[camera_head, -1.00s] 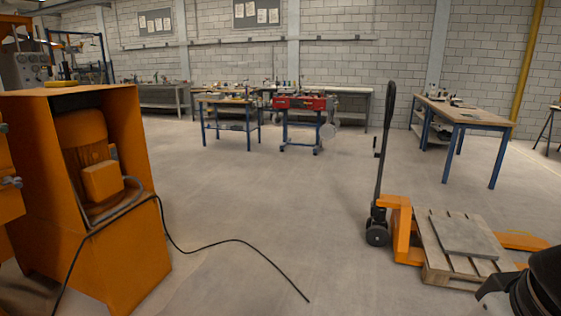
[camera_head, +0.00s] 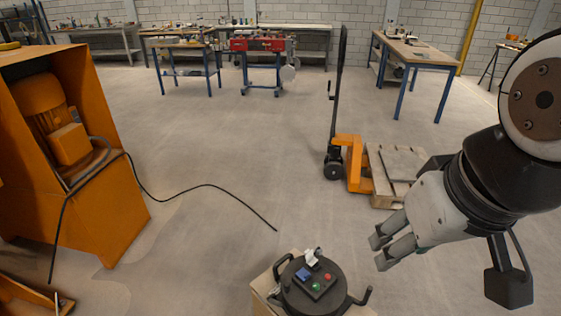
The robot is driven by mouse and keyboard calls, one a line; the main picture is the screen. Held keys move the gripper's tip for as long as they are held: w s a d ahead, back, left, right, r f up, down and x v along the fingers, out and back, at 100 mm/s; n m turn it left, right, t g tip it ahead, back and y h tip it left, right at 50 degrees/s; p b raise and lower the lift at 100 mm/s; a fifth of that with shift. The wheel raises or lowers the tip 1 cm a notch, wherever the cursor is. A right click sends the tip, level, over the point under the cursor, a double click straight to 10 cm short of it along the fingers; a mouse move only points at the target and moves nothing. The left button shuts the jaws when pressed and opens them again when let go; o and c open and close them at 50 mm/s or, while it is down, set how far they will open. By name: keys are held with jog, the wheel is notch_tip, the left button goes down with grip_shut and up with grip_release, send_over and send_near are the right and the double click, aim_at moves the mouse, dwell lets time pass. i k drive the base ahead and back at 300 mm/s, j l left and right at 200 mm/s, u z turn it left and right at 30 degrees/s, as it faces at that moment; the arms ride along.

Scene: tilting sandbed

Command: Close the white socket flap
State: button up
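A black round device (camera_head: 301,296) with two handles stands on a light wooden block at the bottom of the head view. On its top is a control panel with a green button, a red button and a blue part (camera_head: 303,273). The white socket flap (camera_head: 312,257) stands up at the panel's back edge and looks raised. My gripper (camera_head: 380,250) is to the right of the flap, clear of the device, with its two grey fingers apart and nothing between them. It points left.
An orange machine (camera_head: 85,190) stands at the left, with a black cable (camera_head: 215,188) on the floor. A pallet truck (camera_head: 345,165) with a wooden pallet is behind my arm. Workbenches (camera_head: 420,55) line the back.

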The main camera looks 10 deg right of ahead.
aim_at(310, 259)
jog(key=k+l, duration=0.1)
jog(key=k, duration=0.35)
jog(key=i+j, duration=0.1)
jog(key=j, duration=0.4)
jog(key=i+j, duration=0.15)
jog(key=j, duration=0.35)
jog(key=i+j, duration=0.1)
jog(key=j, duration=0.4)
